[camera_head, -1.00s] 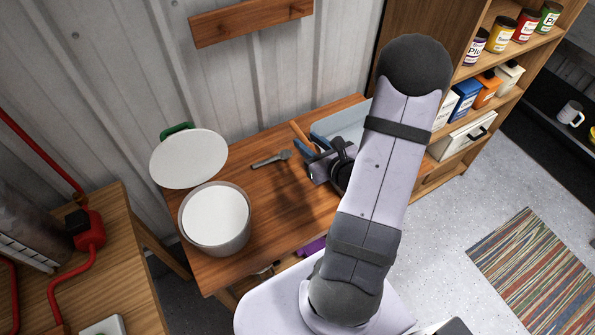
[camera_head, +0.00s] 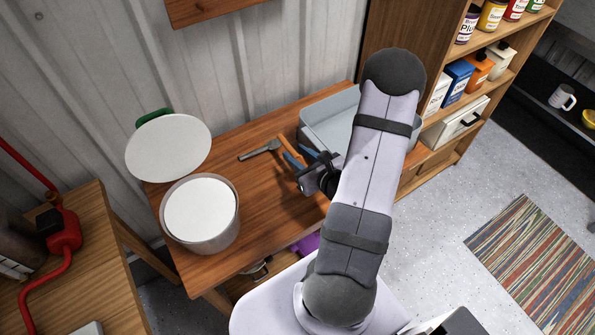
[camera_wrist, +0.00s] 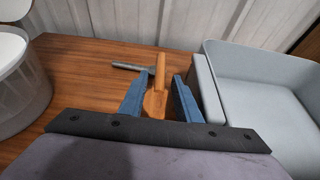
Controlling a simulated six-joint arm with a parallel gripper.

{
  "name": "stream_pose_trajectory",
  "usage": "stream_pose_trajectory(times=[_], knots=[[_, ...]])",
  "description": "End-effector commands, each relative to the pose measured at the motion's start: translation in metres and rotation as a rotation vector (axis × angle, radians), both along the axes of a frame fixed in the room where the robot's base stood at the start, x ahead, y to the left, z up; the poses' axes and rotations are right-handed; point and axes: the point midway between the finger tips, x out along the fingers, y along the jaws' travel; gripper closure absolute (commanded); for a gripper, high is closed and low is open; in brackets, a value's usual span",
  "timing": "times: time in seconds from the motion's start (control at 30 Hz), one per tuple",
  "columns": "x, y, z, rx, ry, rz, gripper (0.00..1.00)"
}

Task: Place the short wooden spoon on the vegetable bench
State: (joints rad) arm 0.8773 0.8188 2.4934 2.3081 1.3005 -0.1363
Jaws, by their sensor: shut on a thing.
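The short wooden spoon (camera_wrist: 155,102) is light brown and lies between my gripper's blue fingers in the wrist view. Its bowl is near the fingers and its handle points away. My gripper (camera_wrist: 159,88) is shut on it. In the head view my gripper (camera_head: 296,158) is over the right part of a wooden bench (camera_head: 262,208), with part of the spoon (camera_head: 284,143) showing beyond the fingers. I cannot tell whether the spoon touches the bench top, or whether this is the vegetable bench.
A grey metal tool (camera_head: 262,150) lies on the bench just beyond the spoon. A grey tub (camera_head: 325,117) stands at the right. Bare wood lies between.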

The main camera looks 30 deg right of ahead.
Motion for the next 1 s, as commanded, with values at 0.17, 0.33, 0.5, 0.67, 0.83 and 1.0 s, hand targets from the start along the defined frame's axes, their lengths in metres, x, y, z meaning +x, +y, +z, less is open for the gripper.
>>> stream_pose_trajectory(times=[0.17, 0.33, 0.5, 0.67, 0.83, 1.0], knots=[[0.000, 0.000, -0.020, 0.001, 0.000, 0.000, 0.91], [0.000, 0.000, -0.029, 0.000, 0.000, 0.000, 0.91], [0.000, 0.000, -0.030, -0.002, -0.001, 0.001, 0.91], [0.000, 0.000, -0.037, 0.001, 0.001, 0.001, 0.91], [0.000, 0.000, -0.054, 0.002, 0.002, 0.000, 0.91], [0.000, 0.000, -0.066, 0.000, 0.000, 0.000, 0.91]])
